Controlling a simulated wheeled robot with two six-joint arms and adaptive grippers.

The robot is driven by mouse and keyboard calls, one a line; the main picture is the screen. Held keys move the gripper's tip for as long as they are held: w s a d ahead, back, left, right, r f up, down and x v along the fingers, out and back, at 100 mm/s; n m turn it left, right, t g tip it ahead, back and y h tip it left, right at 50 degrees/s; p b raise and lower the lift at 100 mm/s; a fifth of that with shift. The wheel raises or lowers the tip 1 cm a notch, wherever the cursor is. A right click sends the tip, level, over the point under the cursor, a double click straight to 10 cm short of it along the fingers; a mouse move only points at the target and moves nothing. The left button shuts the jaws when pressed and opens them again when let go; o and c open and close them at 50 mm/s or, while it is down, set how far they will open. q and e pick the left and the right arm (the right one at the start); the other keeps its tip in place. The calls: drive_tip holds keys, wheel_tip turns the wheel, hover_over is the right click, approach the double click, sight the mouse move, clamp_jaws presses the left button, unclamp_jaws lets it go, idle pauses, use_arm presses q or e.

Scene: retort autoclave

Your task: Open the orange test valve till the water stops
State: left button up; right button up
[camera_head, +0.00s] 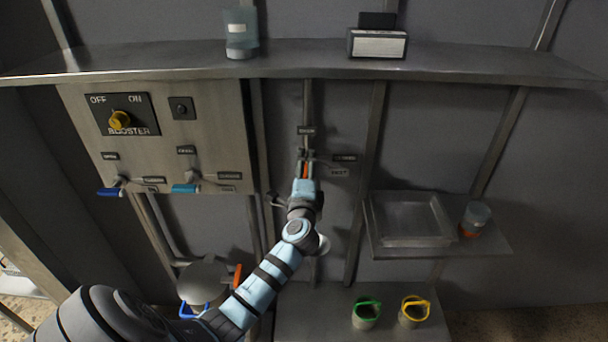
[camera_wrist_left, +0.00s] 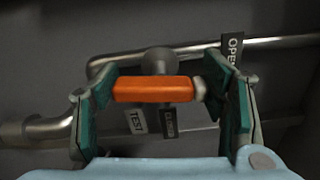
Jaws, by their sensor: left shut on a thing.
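The orange test valve handle (camera_wrist_left: 153,89) lies level across the left wrist view, between the green-padded fingers of my left gripper (camera_wrist_left: 160,100). The gripper is shut on it, with the left finger near its orange end and the right finger by its pale hub end. An OPEN label (camera_wrist_left: 233,48) is at the upper right; a TEST label (camera_wrist_left: 137,121) and a CLOSED label (camera_wrist_left: 169,122) are below the handle. In the head view my left gripper (camera_head: 305,168) reaches the wall pipe and mostly hides the orange handle. No water shows. My right gripper is not in view.
A panel (camera_head: 215,120) at left carries a yellow booster knob (camera_head: 120,119) and blue-handled valves (camera_head: 186,188). A tray (camera_head: 410,218) and an orange-based jar (camera_head: 475,218) sit at right. Green-handled (camera_head: 366,314) and yellow-handled (camera_head: 414,312) cups stand on the lower bench. A shelf (camera_head: 300,62) runs above.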

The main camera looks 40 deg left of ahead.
use_arm(q)
drive_tip(key=shift+f+n+b, duration=0.2)
drive_tip(key=shift+n+b, duration=0.15)
drive_tip(key=shift+n, duration=0.35)
drive_tip(key=o, duration=1.2)
drive_tip(key=shift+r, duration=0.1)
drive_tip(key=shift+c, duration=0.2)
drive_tip(key=shift+s+d, duration=0.1)
drive_tip(key=v, duration=1.2)
